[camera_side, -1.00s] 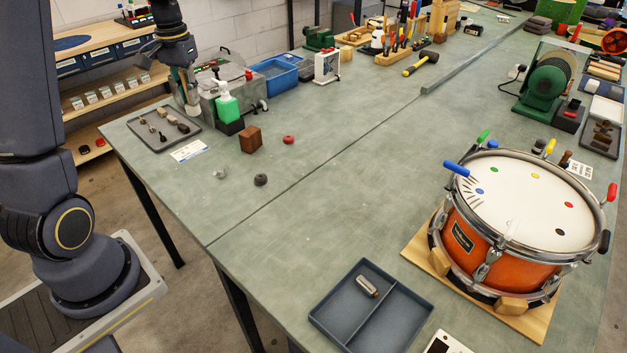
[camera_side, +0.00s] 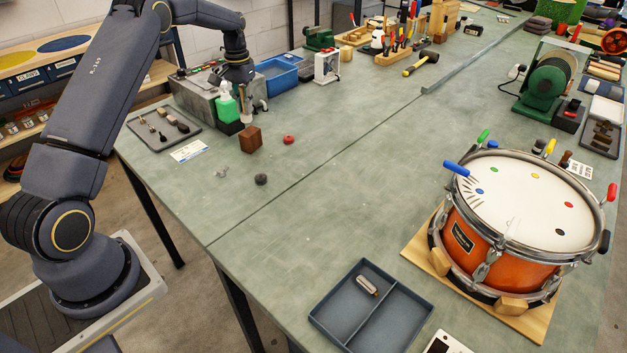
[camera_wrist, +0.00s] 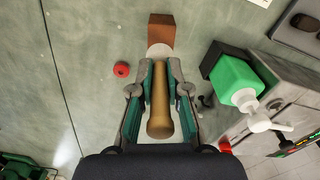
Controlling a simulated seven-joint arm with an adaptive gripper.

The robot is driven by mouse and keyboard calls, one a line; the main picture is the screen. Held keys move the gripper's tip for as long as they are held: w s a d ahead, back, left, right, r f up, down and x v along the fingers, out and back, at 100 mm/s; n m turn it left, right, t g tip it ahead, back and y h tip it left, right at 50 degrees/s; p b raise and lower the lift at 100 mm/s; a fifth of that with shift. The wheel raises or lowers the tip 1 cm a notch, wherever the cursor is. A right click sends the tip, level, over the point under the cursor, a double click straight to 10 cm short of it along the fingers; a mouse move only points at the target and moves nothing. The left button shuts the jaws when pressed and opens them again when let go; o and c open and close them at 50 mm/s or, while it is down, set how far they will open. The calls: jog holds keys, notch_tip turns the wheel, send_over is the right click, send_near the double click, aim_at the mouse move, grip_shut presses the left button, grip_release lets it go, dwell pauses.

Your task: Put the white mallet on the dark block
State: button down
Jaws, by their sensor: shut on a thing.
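The white mallet (camera_wrist: 160,106) is in my gripper (camera_wrist: 160,75), its tan handle between the two finger pads in the wrist view. Its pale round head points away from the wrist, towards the reddish-brown block. That dark block (camera_wrist: 161,28) lies just beyond the head, and the head overlaps its near edge in the picture; contact cannot be told. In the side view the block (camera_side: 251,139) stands on the bench, and my gripper (camera_side: 248,100) is above and behind it, next to the green bottle. The mallet is small and hard to make out there.
The green pump bottle (camera_side: 227,106) and a grey metal box stand close to my gripper. A red disc (camera_side: 288,140) and a dark round piece (camera_side: 261,179) lie near the block. The drum (camera_side: 520,220) and a divided tray (camera_side: 370,308) are farther off. The middle bench is clear.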

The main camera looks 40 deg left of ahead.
jog(key=shift+w+a+f, duration=0.1)
jog(key=shift+w+f, duration=0.1)
jog(key=shift+f, duration=1.65)
jog(key=shift+f, duration=0.15)
jog(key=c, duration=1.2)
grip_release()
jog(key=shift+o, duration=0.2)
jog(key=shift+w, duration=0.1)
